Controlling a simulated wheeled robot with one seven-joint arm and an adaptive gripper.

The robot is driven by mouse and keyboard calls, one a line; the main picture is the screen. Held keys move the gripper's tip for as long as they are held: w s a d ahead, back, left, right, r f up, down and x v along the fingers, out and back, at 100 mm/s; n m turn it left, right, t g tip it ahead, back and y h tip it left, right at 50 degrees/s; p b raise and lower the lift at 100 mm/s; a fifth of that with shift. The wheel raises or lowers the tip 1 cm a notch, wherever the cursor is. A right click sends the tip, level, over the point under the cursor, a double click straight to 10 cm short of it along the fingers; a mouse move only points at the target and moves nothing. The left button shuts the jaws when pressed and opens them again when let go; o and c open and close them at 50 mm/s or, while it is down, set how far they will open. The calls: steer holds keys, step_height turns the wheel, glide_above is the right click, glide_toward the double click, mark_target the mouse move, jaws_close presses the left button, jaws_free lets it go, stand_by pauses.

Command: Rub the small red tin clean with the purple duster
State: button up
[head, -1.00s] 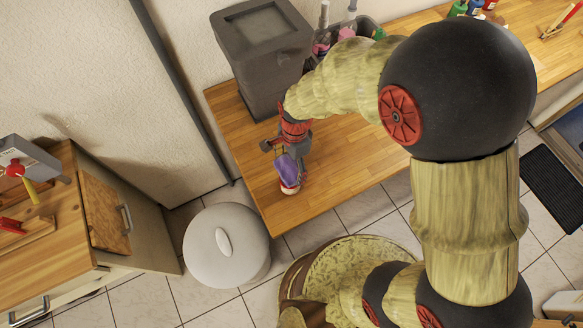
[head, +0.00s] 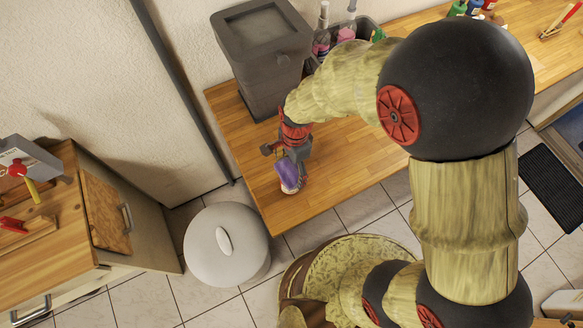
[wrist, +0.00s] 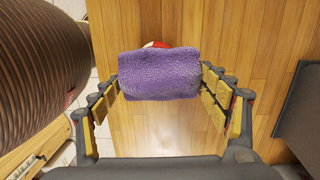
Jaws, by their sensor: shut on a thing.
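My gripper (head: 291,165) is shut on the purple duster (wrist: 160,75), with a finger on each side of the cloth in the wrist view. The duster also shows below the gripper in the head view (head: 289,176), over the wooden worktop near its front edge. The small red tin (wrist: 157,44) shows only as a red and pale sliver past the duster's far edge in the wrist view. The duster hides the rest of it. I cannot tell whether cloth and tin touch.
A dark grey lidded bin (head: 262,55) stands on the worktop (head: 345,165) behind the gripper. A caddy with bottles (head: 345,32) stands at the back. A white round-lidded bin (head: 227,245) is on the floor at the front left. The worktop right of the gripper is clear.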

steer(key=shift+w+r, duration=0.1)
steer(key=shift+w, duration=0.05)
steer(key=shift+r, duration=0.2)
step_height(320, 180, up, 7)
steer(key=p, duration=0.5)
steer(key=shift+f+p, duration=0.2)
steer(key=shift+p, duration=0.2)
steer(key=shift+f, duration=0.1)
steer(key=shift+t, duration=0.4)
steer(key=shift+s+f+b, duration=0.25)
steer(key=shift+f+b, duration=0.35)
steer(key=shift+f, duration=0.35)
steer(key=shift+s+f+b, duration=0.2)
steer(key=shift+f+b, duration=0.35)
steer(key=shift+f, duration=0.35)
steer(key=shift+s+f+b, duration=0.25)
steer(key=shift+f+b, duration=0.35)
steer(key=shift+f, duration=0.35)
steer(key=shift+f+b, duration=0.5)
steer(key=shift+f, duration=0.3)
steer(key=shift+s+f, duration=0.1)
